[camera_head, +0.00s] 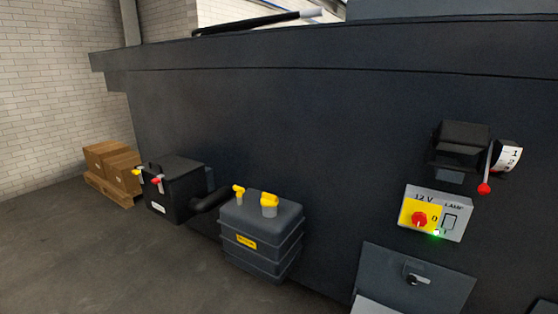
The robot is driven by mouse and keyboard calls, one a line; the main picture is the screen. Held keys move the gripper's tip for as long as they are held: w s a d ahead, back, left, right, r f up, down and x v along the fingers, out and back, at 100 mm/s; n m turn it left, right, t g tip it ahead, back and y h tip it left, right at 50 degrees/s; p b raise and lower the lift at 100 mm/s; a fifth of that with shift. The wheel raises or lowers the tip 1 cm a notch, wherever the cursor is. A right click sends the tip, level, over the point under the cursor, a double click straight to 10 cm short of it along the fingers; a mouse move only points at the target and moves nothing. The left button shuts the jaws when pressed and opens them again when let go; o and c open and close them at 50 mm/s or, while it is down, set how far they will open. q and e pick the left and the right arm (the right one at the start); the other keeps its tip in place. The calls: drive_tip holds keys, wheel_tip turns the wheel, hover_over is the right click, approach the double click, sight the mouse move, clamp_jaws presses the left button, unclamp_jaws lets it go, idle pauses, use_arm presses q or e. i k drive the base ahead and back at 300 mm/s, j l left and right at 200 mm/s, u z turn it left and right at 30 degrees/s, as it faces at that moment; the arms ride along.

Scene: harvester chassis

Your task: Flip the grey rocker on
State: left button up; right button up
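A grey switch box (434,213) is fixed on the dark chassis wall at the right. Its left part is a yellow plate with a red rotary knob (419,219) under a "12 V" label. Its right part bears the word "LAMP" above the rocker (450,221), grey in a dark frame. The rocker is too small to tell which way it is tipped. A small green light (436,234) glows at the box's lower edge. Neither of my grippers shows in this view.
Above the box are a black housing (460,144) and a red-knobbed lever (485,186) beside a numbered plate (507,157). Below is a panel with a latch (416,280). A grey tank (262,236), a black battery box (174,187) and cartons (112,166) stand left.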

sight(449, 221)
drive_tip(key=z, duration=1.25)
